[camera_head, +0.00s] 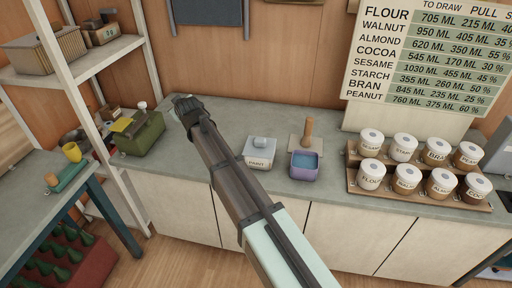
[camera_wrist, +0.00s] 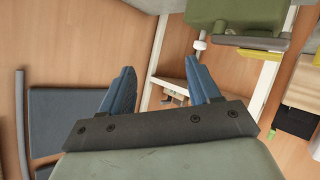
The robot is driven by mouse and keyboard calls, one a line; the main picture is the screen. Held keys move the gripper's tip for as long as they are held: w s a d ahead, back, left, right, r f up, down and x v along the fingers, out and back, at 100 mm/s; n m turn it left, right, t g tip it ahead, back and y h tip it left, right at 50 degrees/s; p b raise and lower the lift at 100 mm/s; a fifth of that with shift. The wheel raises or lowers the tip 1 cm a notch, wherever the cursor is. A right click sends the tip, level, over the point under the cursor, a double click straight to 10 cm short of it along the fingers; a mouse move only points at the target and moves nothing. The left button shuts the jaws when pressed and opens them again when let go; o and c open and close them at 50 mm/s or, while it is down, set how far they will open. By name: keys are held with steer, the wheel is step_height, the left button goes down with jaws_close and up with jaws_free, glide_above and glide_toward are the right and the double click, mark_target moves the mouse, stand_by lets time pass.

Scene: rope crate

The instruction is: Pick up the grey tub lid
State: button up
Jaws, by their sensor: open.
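A pale tub (camera_head: 259,157) marked PAINT stands on the grey counter in the head view. A grey lid (camera_head: 261,143) with a raised grip lies on top of it. My gripper (camera_head: 184,103) is at the far end of my arm, up and to the left of the tub, near the back wall. In the wrist view its two blue fingers (camera_wrist: 159,66) are spread apart, with nothing between them. The lid is not seen in the wrist view.
A purple tub (camera_head: 304,166) with blue contents stands right of the paint tub, before a wooden-handled tool (camera_head: 308,132). Labelled jars fill a wooden rack (camera_head: 418,191) at the right. A green box (camera_head: 140,134) stands at the left by the white shelf post (camera_head: 98,125).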

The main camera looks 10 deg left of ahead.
steer(key=w+d+f+n+g+h, duration=0.1)
steer(key=w+d+g+h, duration=0.15)
steer(key=d, duration=0.55)
steer(key=w+d+f+g+h, duration=0.1)
steer(key=w+d+g, duration=0.15)
steer(key=d, duration=0.65)
steer(key=n+g, duration=0.4)
steer(key=g, duration=0.1)
glide_toward(260, 139)
steer(key=x, duration=1)
steer(key=shift+w+f, duration=0.1)
steer(key=shift+w, duration=0.05)
steer(key=shift+c, duration=0.3)
jaws_close()
